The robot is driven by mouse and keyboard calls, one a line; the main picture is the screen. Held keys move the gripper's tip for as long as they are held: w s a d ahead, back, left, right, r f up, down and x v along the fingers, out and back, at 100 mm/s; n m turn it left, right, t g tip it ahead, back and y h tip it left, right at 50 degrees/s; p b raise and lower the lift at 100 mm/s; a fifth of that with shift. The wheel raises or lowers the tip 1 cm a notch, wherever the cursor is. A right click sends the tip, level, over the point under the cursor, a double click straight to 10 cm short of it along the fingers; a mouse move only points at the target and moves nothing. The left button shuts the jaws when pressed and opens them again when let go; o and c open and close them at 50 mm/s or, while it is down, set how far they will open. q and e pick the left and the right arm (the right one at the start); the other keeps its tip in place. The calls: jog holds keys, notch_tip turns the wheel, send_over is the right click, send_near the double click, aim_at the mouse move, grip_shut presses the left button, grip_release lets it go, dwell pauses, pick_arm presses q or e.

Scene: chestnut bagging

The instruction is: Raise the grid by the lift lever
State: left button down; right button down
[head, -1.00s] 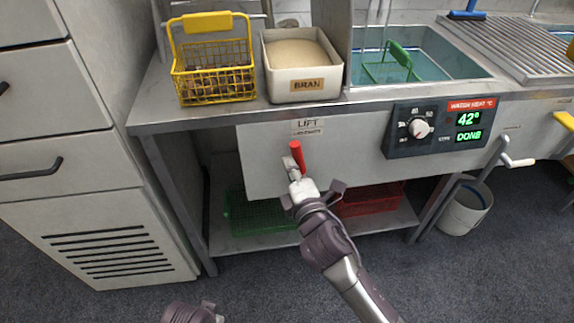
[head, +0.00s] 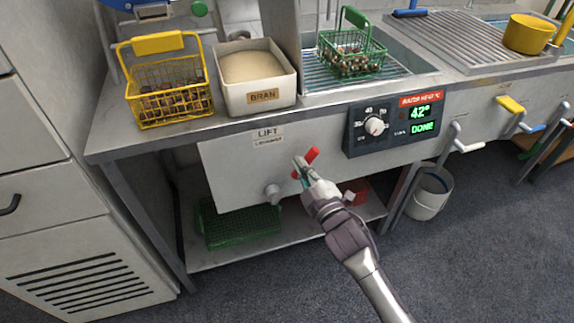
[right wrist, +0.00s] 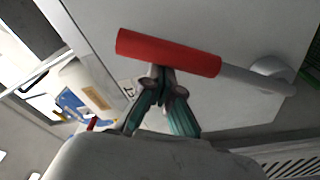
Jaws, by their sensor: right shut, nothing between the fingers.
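The lift lever's red grip (head: 312,156) shows on the front panel below the LIFT label (head: 268,134), slanting up to the right of its grey pivot (head: 272,190). The red grip crosses the right wrist view (right wrist: 168,52), with its grey shaft running right to the pivot. My right gripper (head: 302,172) is shut and empty, its fingertips (right wrist: 160,78) against or very near the red grip; I cannot tell if they touch. In the bath, the grid's bars (head: 318,76) show under a green basket of chestnuts (head: 352,58). My left gripper is out of view.
A yellow basket of chestnuts (head: 168,98) and a BRAN tub (head: 258,98) stand on the counter at left. The heat dial panel (head: 392,124) is right of the lever. A green crate (head: 238,226) lies on the lower shelf; a white bucket (head: 430,194) stands on the floor.

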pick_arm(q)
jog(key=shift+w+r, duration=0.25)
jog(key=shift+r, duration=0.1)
pick_arm(e)
jog(key=d+f+m, duration=0.2)
jog(key=shift+w+d+m, duration=0.4)
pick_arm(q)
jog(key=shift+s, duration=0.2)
pick_arm(e)
jog(key=shift+d+f, duration=0.1)
jog(key=shift+f, duration=0.1)
jog(key=shift+r, duration=0.1)
